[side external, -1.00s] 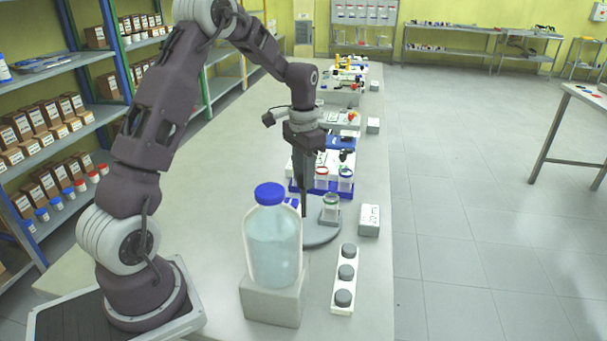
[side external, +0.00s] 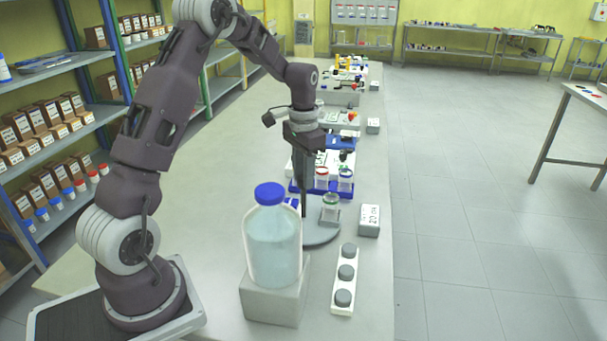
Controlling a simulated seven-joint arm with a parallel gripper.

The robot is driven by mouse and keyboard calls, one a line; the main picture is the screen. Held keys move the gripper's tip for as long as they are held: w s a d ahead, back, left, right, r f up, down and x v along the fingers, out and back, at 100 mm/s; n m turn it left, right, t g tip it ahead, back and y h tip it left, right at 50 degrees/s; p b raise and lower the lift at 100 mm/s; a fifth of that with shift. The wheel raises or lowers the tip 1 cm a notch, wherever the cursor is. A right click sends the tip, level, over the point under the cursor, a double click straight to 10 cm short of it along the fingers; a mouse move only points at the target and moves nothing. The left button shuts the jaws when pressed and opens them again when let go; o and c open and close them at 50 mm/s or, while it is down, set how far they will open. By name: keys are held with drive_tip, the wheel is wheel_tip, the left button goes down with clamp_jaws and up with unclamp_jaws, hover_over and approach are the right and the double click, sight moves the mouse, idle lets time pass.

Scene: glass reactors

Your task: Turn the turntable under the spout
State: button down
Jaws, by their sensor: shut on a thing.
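The grey round turntable (side external: 322,236) lies on the bench, partly hidden behind a large bottle (side external: 272,250) with a blue cap and pale liquid. A small clear jar (side external: 330,209) with a green-rimmed top stands on the turntable's right part. My gripper (side external: 304,212) points straight down over the turntable, left of the jar and apart from it. Its fingers are shut at the turntable; the exact part between them is too small to see. I cannot make out the spout clearly.
The bottle stands on a grey block (side external: 272,303) close in front. A white strip with three grey caps (side external: 345,275) lies to its right. A labelled white box (side external: 369,220) sits right of the turntable. A blue rack with jars (side external: 322,186) is behind. The bench's left side is clear.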

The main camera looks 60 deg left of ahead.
drive_tip(key=shift+m, duration=4.5)
drive_tip(key=shift+w+r+m, duration=0.1)
drive_tip(key=shift+m, duration=4.5)
drive_tip(key=c, duration=1.1)
unclamp_jaws()
drive_tip(key=shift+o, duration=0.2)
